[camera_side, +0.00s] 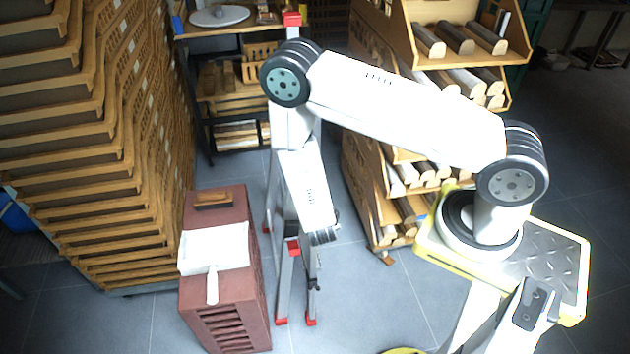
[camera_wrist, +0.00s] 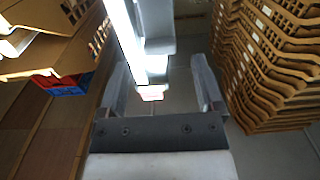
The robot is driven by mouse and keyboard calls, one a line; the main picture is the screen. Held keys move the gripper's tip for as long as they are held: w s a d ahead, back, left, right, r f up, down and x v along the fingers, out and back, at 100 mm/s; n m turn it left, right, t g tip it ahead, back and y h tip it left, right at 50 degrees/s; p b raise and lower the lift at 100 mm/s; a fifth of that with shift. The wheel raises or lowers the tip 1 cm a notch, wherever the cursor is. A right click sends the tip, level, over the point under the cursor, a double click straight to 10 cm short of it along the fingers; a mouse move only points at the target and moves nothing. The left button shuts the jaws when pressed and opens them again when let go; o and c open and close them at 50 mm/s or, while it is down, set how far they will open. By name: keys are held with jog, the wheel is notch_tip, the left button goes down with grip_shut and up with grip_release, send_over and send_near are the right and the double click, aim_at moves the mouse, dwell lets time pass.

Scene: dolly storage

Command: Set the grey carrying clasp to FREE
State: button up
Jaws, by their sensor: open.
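A folded silver frame with red end caps (camera_side: 283,245) stands upright on the floor in the side view, partly hidden behind my arm. In the wrist view a bright silver rail of it (camera_wrist: 122,28) runs down to a red-tipped end. My gripper (camera_wrist: 160,63) is open, with one grey finger on each side of the picture. The lower part of the rail shows between the fingers, with no clear grip on it. The grey carrying clasp cannot be made out for sure in either view, and its setting cannot be read.
Tall stacked wooden crates (camera_side: 100,180) stand at the left. A reddish box (camera_side: 262,290) with a white dustpan (camera_side: 215,245) and a brush (camera_side: 213,199) on top stands near the frame. A wooden rack of logs (camera_side: 360,190) is behind. Grey floor (camera_side: 375,310) is clear in front.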

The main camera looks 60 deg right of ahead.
jog(key=shift+x, duration=2.45)
grip_shut()
jog(key=shift+s+a+f, duration=0.1)
jog(key=shift+s+a+f+t+h, duration=0.15)
jog(key=shift+t+h, duration=0.4)
jog(key=shift+s+a+f+t+h, duration=0.15)
jog(key=shift+s+a+t+h, duration=0.05)
jog(key=shift+t+h, duration=0.35)
grip_release()
